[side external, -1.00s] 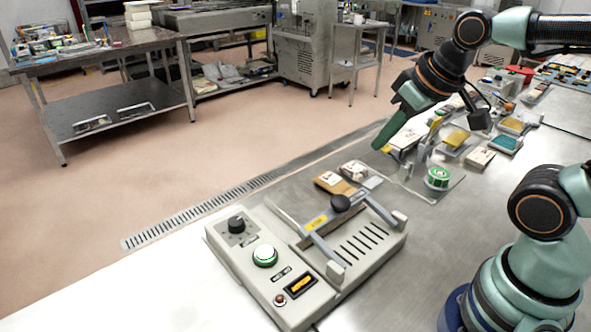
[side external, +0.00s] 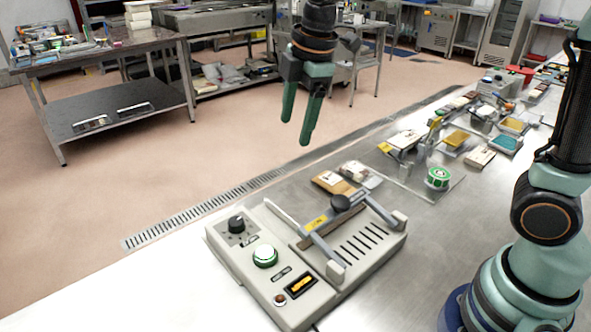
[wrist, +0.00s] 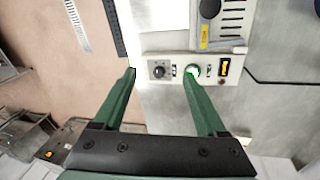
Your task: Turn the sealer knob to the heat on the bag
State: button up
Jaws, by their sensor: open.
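The sealer (side external: 222,252) is a beige box on the steel table, with a black knob (side external: 237,223) at its upper left corner. A white button with a green ring (side external: 265,255) and an orange display (side external: 300,285) sit along the same panel. A press bar with a black ball (side external: 340,203) crosses its slotted half. Two small bags, one brown (side external: 334,183) and one pale (side external: 361,173), lie behind it; their print is too small to read. My gripper (side external: 296,131) is open, empty, pointing down and well above the sealer. In the wrist view the knob (wrist: 158,71) shows between the fingertips, apart from them.
A green-and-white roll (side external: 438,178) stands on a clear tray to the right, with several packs and trays beyond it. A floor drain (side external: 215,206) runs along the table's far edge. The table right of the sealer is clear.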

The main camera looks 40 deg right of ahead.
jog(key=w+a+f+n+g, duration=0.2)
jog(key=w+a+f+n, duration=0.25)
jog(key=a+n, duration=0.2)
jog(key=n, duration=0.7)
send_near(236, 221)
jog(key=shift+g+h, duration=0.3)
jog(key=f, duration=0.8)
jog(key=shift+w+a+f, duration=0.25)
jog(key=shift+a+f, duration=0.05)
jog(key=shift+f, duration=0.05)
grip_shut()
